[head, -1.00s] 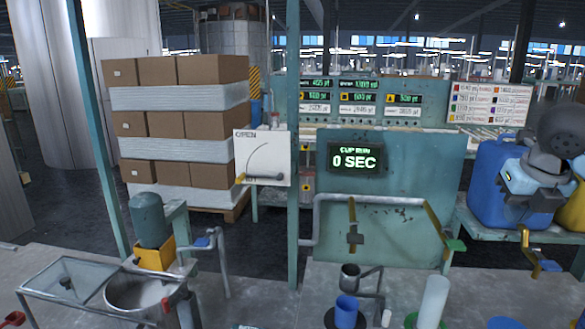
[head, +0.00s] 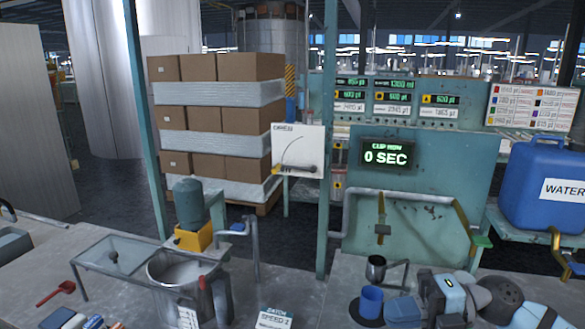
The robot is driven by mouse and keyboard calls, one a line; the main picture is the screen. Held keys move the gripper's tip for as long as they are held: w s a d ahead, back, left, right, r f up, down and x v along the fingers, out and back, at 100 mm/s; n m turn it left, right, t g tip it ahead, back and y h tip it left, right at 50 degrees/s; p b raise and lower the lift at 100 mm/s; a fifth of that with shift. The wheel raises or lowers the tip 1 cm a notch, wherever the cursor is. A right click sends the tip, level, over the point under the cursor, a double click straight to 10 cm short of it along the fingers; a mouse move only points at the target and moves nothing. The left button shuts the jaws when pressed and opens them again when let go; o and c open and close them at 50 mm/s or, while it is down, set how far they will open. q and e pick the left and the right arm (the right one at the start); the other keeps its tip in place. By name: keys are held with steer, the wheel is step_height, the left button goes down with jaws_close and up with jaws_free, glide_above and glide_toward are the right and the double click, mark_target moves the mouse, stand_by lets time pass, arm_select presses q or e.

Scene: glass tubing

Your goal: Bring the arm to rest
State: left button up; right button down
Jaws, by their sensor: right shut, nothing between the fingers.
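My right gripper (head: 405,311) is low at the bottom right of the head view. It is shut and empty, over the bench beside the blue cup (head: 371,301). My right wrist and forearm run off to the right from it. The part of the bench behind them is hidden. My left gripper is not in view.
A small metal cup (head: 376,268) on a bracket stands just behind the blue cup. A large metal pot (head: 183,280), a glass-topped frame (head: 115,257) and a red scoop (head: 56,292) are on the left. A blue water container (head: 545,185) stands at right.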

step_height(320, 180, down, 15)
steer(key=m+t+h, duration=0.6)
steer(key=m+t, duration=1.1)
steer(key=m, duration=0.6)
steer(key=s+d+f+m+g+h, duration=0.1)
steer(key=s+f+m+g+h, duration=0.3)
steer(key=s+f, duration=0.45)
steer(key=s+f+m+g+h, duration=0.3)
steer(key=s+f+m, duration=0.2)
steer(key=f, duration=0.7)
step_height(320, 180, up, 11)
steer(key=s+d+p, duration=0.1)
steer(key=p, duration=1.1)
steer(key=shift+s+f+h+p, duration=0.2)
steer(key=shift+h+p, duration=0.1)
steer(key=shift+p, duration=0.1)
